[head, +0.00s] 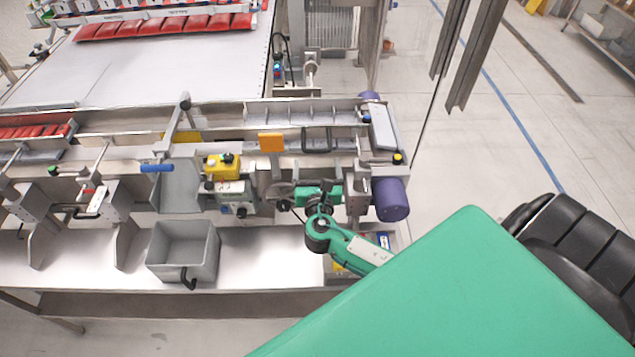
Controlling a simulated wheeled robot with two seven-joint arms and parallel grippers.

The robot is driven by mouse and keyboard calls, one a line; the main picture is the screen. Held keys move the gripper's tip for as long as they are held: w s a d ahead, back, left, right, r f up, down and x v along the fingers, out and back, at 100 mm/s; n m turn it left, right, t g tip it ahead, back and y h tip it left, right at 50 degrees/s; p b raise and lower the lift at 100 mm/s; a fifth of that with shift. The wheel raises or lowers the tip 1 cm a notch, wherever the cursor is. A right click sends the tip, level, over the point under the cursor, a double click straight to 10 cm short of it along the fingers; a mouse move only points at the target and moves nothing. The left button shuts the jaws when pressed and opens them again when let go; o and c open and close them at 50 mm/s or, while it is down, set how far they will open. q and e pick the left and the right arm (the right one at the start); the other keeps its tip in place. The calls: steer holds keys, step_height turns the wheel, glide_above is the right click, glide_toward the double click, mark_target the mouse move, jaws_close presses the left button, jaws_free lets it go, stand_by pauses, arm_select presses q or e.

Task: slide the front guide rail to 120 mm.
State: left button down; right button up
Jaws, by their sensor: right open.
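A long metal rail (235,152) runs along the front side of the conveyor channel; I take it to be the front guide rail. No readable millimetre scale shows, so its setting cannot be told. My right gripper (326,187) is at the right end of the machine, in front of the rail, at the end of my green arm. It is open, and it is small and partly hidden by its own wrist. I cannot tell whether it touches the grey fittings beside it. My left gripper is out of view.
A yellow control box (222,165) and an orange plate (271,142) sit left of the gripper. A blue-handled lever (157,168) stands farther left. A grey bin (183,252) rests on the lower shelf. A purple motor (391,198) is close on the right.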

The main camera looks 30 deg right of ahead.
steer(key=b+v, duration=0.1)
steer(key=v, duration=0.4)
steer(key=shift+s+a, duration=0.1)
stand_by(0.3)
